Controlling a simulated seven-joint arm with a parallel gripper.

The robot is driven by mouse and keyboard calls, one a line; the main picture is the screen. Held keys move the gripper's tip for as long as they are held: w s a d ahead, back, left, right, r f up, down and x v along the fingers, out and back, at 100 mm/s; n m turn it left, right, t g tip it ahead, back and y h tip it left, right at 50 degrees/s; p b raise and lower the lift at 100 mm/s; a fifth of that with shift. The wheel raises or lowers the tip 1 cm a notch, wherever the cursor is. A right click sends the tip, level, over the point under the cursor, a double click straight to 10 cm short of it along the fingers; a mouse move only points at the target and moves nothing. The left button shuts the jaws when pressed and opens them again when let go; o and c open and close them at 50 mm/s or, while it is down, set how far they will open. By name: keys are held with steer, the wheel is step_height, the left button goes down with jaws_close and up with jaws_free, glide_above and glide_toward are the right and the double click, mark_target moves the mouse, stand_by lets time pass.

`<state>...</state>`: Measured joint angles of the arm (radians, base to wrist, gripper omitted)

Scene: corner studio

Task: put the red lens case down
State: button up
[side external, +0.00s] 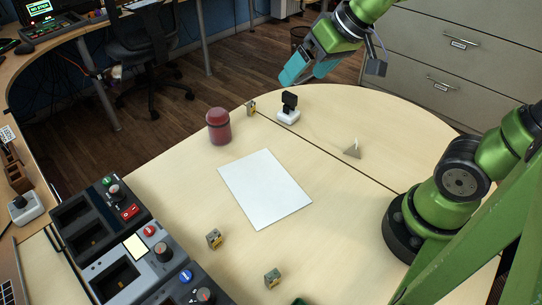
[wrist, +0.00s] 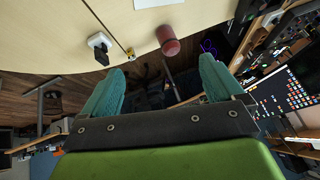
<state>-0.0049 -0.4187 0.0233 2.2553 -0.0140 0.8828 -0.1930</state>
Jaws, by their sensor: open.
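The red lens case (side external: 218,127) is a dark red cylinder with a lid. It stands upright on the pale wooden table (side external: 360,225), near the far-left edge and just beyond a white sheet. In the wrist view the case (wrist: 169,40) is near the table edge, beyond the fingertips. My gripper (side external: 297,70) has teal fingers. It is raised near the table's far edge, right of the case and apart from it. In the wrist view the gripper (wrist: 162,68) is open, with nothing between its fingers.
A white sheet (side external: 264,187) lies mid-table. A black device on a white base (side external: 289,110) and a small block (side external: 251,108) stand near the case. A small pyramid (side external: 353,149) is at right, two blocks are in front, and dark consoles (side external: 105,220) are at left.

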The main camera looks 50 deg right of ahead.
steer(key=s+f+m, duration=0.1)
steer(key=s+m, duration=0.1)
steer(key=s, duration=0.5)
steer(key=shift+s+d+f+m+t, duration=0.2)
steer(key=shift+s+d+m+t, duration=0.1)
steer(key=shift+t, duration=0.1)
